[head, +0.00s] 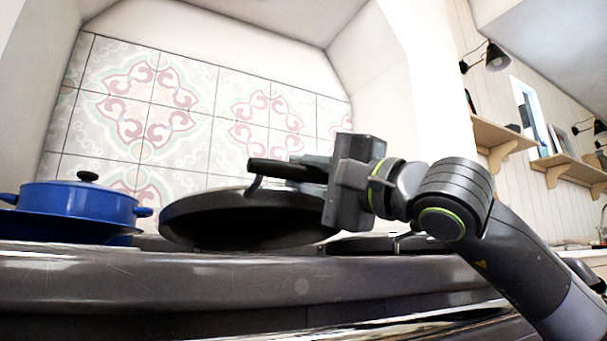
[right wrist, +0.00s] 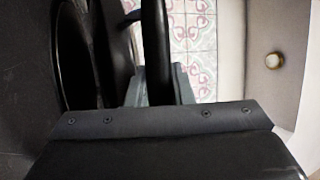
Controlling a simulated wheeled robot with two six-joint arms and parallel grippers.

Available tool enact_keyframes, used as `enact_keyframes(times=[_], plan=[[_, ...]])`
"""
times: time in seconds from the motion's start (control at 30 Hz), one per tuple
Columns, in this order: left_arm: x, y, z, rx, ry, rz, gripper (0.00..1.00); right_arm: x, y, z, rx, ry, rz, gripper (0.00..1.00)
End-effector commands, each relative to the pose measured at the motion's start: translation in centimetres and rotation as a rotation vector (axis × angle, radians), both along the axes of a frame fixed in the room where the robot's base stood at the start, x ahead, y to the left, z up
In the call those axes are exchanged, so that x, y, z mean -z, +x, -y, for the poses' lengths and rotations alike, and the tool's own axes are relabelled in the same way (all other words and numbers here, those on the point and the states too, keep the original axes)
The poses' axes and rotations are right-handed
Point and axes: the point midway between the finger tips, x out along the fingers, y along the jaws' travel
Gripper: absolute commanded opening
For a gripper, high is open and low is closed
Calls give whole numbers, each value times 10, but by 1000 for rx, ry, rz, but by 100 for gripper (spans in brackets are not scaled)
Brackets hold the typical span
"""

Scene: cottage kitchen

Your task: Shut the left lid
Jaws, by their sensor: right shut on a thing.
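The left lid (head: 240,222) is a dark round disc on the stove, tilted with its dark face partly toward me. Its dark bar handle (head: 272,168) stands out above it. My right gripper (head: 310,173) comes in from the right and is shut on this handle. In the right wrist view the handle (right wrist: 156,45) runs between the grey fingers, with the lid's curved dark edge to the left. A second round lid (head: 375,244) lies low at the right of the stove. My left gripper is not in view.
A blue pot (head: 80,207) with a lid stands on the stove at the left, beside the raised lid. The stove's dark front edge (head: 200,273) runs across the foreground. A tiled wall (head: 185,110) is behind, and wooden shelves (head: 500,142) are at the right.

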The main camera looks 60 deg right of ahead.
Motion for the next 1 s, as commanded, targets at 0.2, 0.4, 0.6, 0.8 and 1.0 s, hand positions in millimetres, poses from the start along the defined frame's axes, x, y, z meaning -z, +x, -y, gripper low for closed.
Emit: enact_keyframes(times=[0.2,0.4,0.6,0.8,1.0], plan=[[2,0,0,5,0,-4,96,3,-2,-1,-1,-1,4,0],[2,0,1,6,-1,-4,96,3,-2,-1,0,-1,4,0],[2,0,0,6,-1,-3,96,3,-3,-1,0,-1,4,0],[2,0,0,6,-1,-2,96,3,-2,-1,0,-1,4,38],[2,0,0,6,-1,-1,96,4,-2,-1,0,0,2,42]])
